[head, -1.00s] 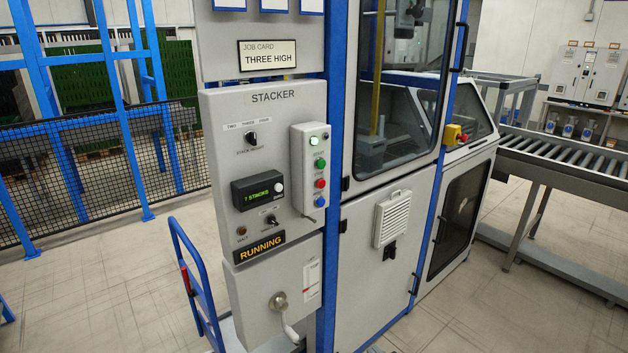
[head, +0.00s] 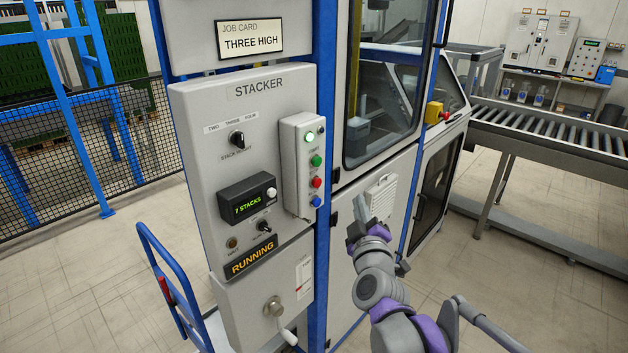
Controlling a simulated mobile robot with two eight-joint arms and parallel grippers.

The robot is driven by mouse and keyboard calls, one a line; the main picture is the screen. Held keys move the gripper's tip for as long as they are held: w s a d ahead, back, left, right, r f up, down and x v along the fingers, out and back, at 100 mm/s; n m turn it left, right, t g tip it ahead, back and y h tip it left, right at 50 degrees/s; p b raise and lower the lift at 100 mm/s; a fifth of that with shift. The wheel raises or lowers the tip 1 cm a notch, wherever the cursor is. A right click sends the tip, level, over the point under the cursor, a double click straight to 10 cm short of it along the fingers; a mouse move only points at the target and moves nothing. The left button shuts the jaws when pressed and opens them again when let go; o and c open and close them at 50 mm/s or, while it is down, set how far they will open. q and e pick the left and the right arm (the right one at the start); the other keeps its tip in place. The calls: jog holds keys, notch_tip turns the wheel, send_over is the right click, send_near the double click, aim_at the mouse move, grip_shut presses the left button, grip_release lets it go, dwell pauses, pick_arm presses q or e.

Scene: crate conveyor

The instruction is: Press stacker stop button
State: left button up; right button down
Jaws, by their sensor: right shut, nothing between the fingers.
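The grey stacker panel (head: 190,130) stands upright at centre left. A narrow light-grey button box (head: 290,165) is fixed on its right side. From top to bottom the box carries a lit pale-green lamp (head: 310,137), a green button (head: 316,160), a red button (head: 317,182) and a blue button (head: 316,201). The stacker display (head: 248,207) reads "7 STACKS" and a sign (head: 251,257) reads "RUNNING". My right gripper (head: 361,207) is shut and empty, right of and slightly below the box, apart from the buttons. My left gripper is out of view.
A blue post (head: 324,90) and the grey machine door stand right of the panel. A blue hand cart (head: 160,262) is at the lower left. A roller conveyor (head: 550,139) runs at the right. A job card (head: 250,38) reads "THREE HIGH".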

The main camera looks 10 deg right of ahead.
aim_at(318, 183)
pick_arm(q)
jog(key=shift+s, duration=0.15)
pick_arm(e)
jog(key=shift+s+d, duration=0.1)
jog(key=shift+s, duration=0.05)
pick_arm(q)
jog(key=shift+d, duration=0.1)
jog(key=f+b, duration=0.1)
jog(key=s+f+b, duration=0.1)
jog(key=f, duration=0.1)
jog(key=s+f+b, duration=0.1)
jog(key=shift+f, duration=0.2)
pick_arm(e)
jog(key=w+a, duration=0.5)
jog(key=w, duration=0.2)
jog(key=shift+a, duration=0.3)
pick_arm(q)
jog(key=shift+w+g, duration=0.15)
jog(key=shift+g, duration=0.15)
pick_arm(e)
jog(key=shift+w, duration=0.1)
dwell(0.8)
